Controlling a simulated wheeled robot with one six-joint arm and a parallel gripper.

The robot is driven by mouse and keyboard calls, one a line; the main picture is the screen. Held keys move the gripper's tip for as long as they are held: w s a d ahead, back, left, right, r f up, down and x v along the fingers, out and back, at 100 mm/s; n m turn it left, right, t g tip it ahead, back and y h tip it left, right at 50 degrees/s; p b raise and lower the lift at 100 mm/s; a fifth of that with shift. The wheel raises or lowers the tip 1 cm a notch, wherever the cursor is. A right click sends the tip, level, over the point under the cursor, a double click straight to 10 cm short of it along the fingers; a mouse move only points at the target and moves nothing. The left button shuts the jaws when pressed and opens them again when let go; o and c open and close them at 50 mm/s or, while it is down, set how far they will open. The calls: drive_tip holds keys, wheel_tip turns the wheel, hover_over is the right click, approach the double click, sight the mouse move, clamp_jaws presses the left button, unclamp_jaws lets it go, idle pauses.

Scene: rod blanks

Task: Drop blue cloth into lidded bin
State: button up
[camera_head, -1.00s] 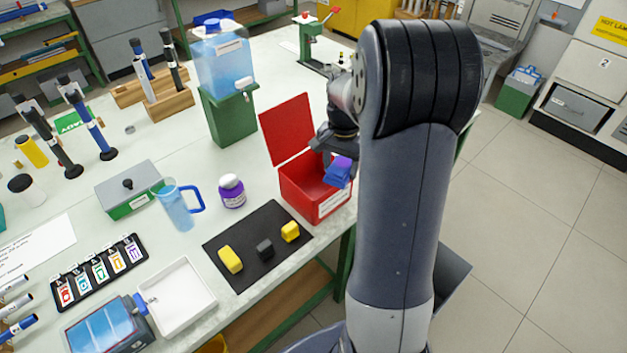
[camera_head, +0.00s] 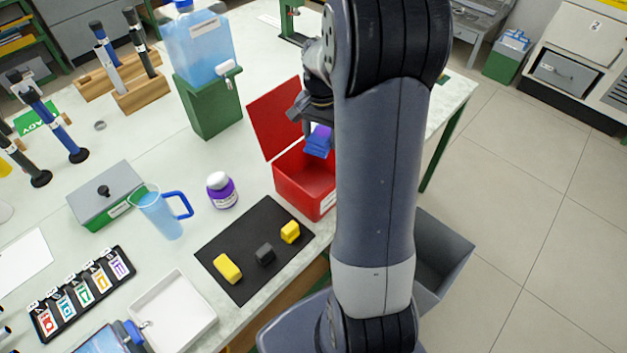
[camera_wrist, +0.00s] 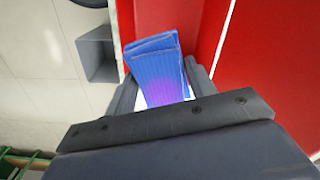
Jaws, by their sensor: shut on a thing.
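The blue cloth (camera_head: 319,142) is a small folded pad with a purple tint, and it also fills the middle of the wrist view (camera_wrist: 156,68). My gripper (camera_head: 318,126) is shut on it and holds it above the open red bin (camera_head: 290,185). The bin's red lid (camera_head: 276,118) stands raised at its back left. In the wrist view, red bin surfaces (camera_wrist: 270,50) lie behind and right of the cloth. My arm hides the right side of the bin in the head view.
Left of the bin are a purple-labelled jar (camera_head: 222,192), a blue-handled jug (camera_head: 160,212) and a black mat (camera_head: 240,278) with yellow and dark blocks. A water tank (camera_head: 195,45) on a green stand (camera_head: 208,105) stands behind. A grey open container (camera_head: 440,255) is below, right of the table.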

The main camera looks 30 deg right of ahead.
wheel_tip(320, 180, down, 3)
drive_tip(key=shift+f+b, duration=0.15)
drive_tip(key=shift+b, duration=0.8)
drive_tip(key=o, duration=1)
drive_tip(key=shift+o, duration=0.2)
wheel_tip(320, 180, up, 11)
drive_tip(key=shift+f+b, duration=0.1)
drive_tip(key=shift+b, duration=0.3)
